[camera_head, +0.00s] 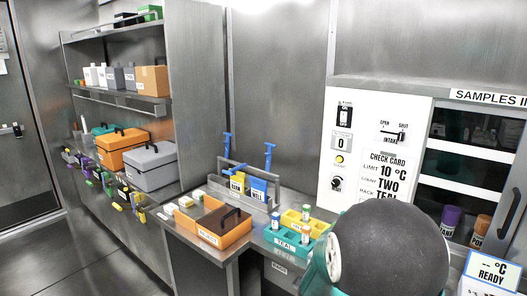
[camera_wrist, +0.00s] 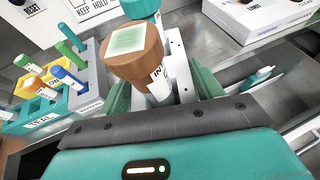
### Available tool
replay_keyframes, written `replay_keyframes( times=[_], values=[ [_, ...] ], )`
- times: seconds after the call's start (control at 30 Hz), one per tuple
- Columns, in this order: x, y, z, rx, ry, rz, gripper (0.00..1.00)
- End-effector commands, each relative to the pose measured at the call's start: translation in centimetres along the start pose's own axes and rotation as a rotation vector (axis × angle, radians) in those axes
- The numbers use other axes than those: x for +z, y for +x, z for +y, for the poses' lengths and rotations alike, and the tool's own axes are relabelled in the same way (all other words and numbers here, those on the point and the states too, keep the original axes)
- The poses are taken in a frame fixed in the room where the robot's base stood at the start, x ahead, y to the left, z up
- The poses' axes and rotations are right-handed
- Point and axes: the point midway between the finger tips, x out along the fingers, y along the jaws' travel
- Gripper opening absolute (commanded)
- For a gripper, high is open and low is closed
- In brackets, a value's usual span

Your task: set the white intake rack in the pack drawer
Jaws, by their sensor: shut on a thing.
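The white intake rack (camera_wrist: 179,66) shows in the wrist view, between the green fingers of my gripper (camera_wrist: 163,88). My gripper is shut on it. A large brown-capped container (camera_wrist: 135,55) with a pale square on its cap stands at the rack and hides part of it. A teal-capped one (camera_wrist: 140,8) is behind it. In the head view my arm's dark round joint hides the gripper tips and the rack. A grey metal recess (camera_wrist: 245,68) lies right of the rack in the wrist view; I cannot tell whether it is the pack drawer.
A teal rack (camera_wrist: 38,122) with capped tubes stands at left in the wrist view. The head view shows an orange open box (camera_head: 222,232), a grey caddy (camera_head: 258,203) and a white cabinet (camera_head: 372,118) around the bench. Shelves with boxes line the left wall.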

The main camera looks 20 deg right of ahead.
Motion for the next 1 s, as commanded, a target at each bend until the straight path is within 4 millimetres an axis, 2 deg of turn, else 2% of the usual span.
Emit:
replay_keyframes(
  times=[0.03,0.2,0.4,0.53,0.7,0.83,1.0],
  values=[
    [-0.5,-1.3,2.4,0.076,-0.029,-0.001,0.39],
    [-2.5,-6.5,9.7,0.325,-0.124,-0.003,0.39],
    [-5.1,-13.7,16.1,0.59,-0.224,-0.006,0.39],
    [-6.5,-17.9,18.8,0.727,-0.275,-0.008,0.39],
    [-8.1,-22.4,21.1,0.863,-0.326,-0.011,0.39],
    [-8.8,-24.6,21.9,0.925,-0.35,-0.013,0.39],
    [-9.1,-25.5,22.2,0.952,-0.36,-0.014,0.39]
  ],
)
